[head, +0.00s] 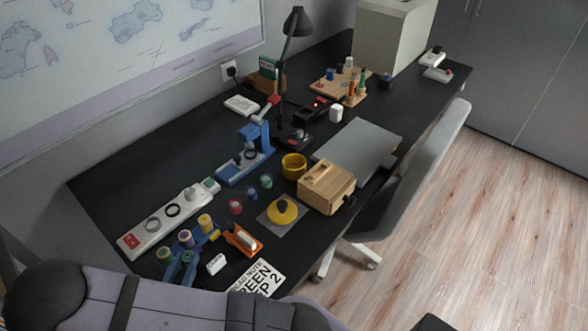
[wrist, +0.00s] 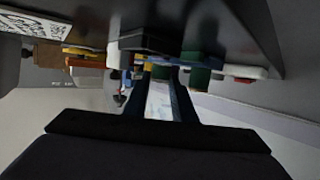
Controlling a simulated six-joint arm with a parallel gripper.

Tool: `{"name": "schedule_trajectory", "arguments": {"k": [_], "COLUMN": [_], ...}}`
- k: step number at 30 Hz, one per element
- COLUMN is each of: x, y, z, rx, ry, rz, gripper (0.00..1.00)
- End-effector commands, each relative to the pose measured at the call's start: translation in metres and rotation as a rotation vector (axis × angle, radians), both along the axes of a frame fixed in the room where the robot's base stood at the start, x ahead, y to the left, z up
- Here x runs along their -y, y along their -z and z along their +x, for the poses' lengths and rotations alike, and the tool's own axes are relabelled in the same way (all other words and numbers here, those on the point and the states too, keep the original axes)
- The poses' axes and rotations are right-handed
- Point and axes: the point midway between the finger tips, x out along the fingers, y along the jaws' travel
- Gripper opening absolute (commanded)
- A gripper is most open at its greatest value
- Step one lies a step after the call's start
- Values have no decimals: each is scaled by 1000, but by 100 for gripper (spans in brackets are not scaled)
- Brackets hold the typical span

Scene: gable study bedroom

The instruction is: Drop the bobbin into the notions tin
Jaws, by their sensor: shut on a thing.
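My gripper (head: 178,268) is low at the near left end of the desk, beside a blue rack (head: 211,236) that carries several spools. Its fingers also show in the wrist view (wrist: 166,85). It is shut on a small bobbin, mostly hidden between the fingers; green cylinders (wrist: 200,77) show close by in the wrist view. I cannot tell whether the bobbin is clear of the rack. A round, open yellow container (head: 293,167), which looks like the notions tin, stands mid-desk, apart from my gripper and farther to the right. Its inside is mostly hidden.
Red (head: 235,207), blue (head: 252,194) and green (head: 266,181) spools stand between rack and yellow container. A yellow round thing (head: 283,213) sits on a grey mat. A wooden box (head: 327,188), power strip (head: 160,222), orange holder (head: 243,241) and blue machine (head: 245,165) surround this area.

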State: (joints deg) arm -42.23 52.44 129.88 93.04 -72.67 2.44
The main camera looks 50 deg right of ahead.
Motion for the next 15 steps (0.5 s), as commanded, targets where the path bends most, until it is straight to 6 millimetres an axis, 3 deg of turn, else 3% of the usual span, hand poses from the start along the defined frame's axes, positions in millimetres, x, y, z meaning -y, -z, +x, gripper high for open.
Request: {"name": "schedule_trajectory", "arguments": {"k": [15], "x": [1], "y": [-9], "z": [1], "rx": [0], "ry": [6], "rz": [0], "gripper": [3]}}
